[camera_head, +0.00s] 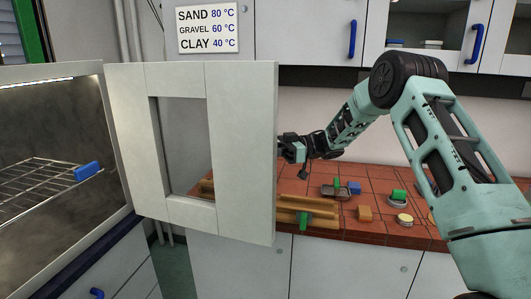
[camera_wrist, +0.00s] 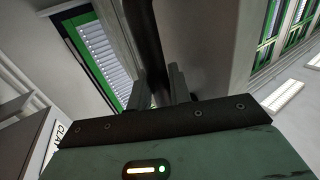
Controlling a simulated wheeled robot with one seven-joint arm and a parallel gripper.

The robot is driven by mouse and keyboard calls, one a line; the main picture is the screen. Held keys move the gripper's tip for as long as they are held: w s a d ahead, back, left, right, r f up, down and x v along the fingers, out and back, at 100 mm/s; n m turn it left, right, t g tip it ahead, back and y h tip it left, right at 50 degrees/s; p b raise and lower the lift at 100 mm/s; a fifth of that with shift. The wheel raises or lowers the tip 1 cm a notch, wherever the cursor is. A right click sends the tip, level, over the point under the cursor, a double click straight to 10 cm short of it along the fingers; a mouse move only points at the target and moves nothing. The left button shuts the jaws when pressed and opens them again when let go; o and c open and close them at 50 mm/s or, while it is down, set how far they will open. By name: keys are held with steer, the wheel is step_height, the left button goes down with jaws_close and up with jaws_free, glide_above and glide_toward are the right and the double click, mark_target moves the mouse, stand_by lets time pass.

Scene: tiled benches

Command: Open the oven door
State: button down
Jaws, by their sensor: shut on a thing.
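The oven door (camera_head: 243,150), a pale grey panel with a window, stands swung wide open from the oven (camera_head: 55,130) at left. The lit oven inside shows a wire rack (camera_head: 40,185). My gripper (camera_head: 285,147) is at the door's right edge, on its far side, partly hidden by the door. In the wrist view, my gripper's fingers (camera_wrist: 160,88) are on either side of a dark bar, the door handle (camera_wrist: 146,35), and closed on it. The handle is hidden in the head view.
A blue block (camera_head: 87,170) is on the rack. A red tiled bench (camera_head: 375,232) behind the door holds wooden rails (camera_head: 310,203), small blocks and tins. Wall cabinets (camera_head: 310,30) hang above. A temperature sign (camera_head: 208,28) is on the wall.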

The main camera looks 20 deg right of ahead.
stand_by(0.3)
steer(key=c, duration=1.3)
jaws_free()
steer(key=shift+c, duration=0.2)
steer(key=shift+d, duration=0.1)
steer(key=s+d+b, duration=0.3)
steer(key=d+b, duration=0.2)
steer(key=d, duration=1.2)
steer(key=shift+b, duration=0.3)
